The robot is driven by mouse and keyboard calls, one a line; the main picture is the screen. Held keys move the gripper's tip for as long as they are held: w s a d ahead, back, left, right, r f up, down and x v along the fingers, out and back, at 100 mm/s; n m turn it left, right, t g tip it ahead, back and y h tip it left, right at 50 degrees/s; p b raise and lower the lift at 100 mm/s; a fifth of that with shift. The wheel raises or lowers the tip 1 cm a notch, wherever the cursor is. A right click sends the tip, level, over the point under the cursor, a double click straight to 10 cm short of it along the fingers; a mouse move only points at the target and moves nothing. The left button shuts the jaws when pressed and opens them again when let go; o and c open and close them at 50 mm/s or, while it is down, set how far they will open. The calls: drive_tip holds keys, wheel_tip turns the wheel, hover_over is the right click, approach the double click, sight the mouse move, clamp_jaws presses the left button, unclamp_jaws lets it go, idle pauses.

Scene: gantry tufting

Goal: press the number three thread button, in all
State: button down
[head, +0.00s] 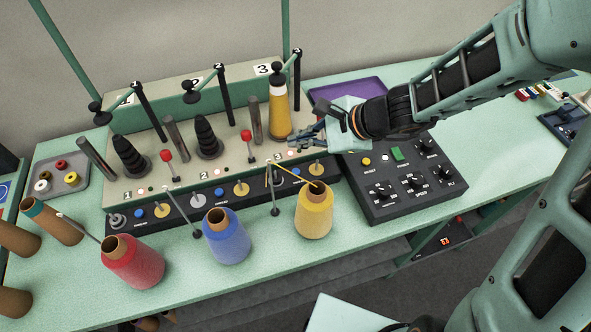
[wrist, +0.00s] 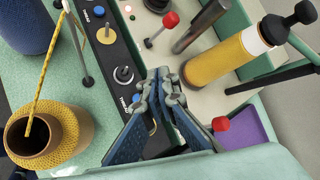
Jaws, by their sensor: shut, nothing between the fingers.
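The number three thread button is a small blue button (head: 295,171) on the dark front strip of the machine, under the station marked 3. In the wrist view the blue button (wrist: 136,98) shows beside the THREAD lettering, partly covered by my left finger. My gripper (head: 292,144) is shut and empty, above the station three panel and behind the front strip. In the wrist view the fingertips of my gripper (wrist: 172,76) meet over the light panel. They look apart from the button, though I cannot tell their exact height.
A yellow-wound cone (head: 279,115) stands close behind my gripper. A red-knobbed lever (wrist: 221,124) is beside my right finger. A yellow thread cone (head: 313,212) stands in front of station three, its thread rising to a guide post. A dark control box (head: 385,205) lies right.

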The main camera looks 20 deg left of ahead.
drive_tip(key=b, duration=0.6)
hover_over(298, 173)
wheel_tip(298, 173, down, 7)
drive_tip(key=shift+f, duration=0.2)
drive_tip(key=shift+f+b, duration=0.65)
drive_tip(key=shift+b, duration=0.1)
drive_tip(key=shift+f, duration=0.1)
drive_tip(key=shift+f+b, duration=0.3)
drive_tip(key=shift+b, duration=0.25)
drive_tip(key=shift+f+b, duration=0.45)
drive_tip(key=shift+b, duration=0.1)
idle(0.8)
drive_tip(key=shift+r, duration=0.15)
drive_tip(key=shift+r+p, duration=0.65)
drive_tip(key=shift+r, duration=0.1)
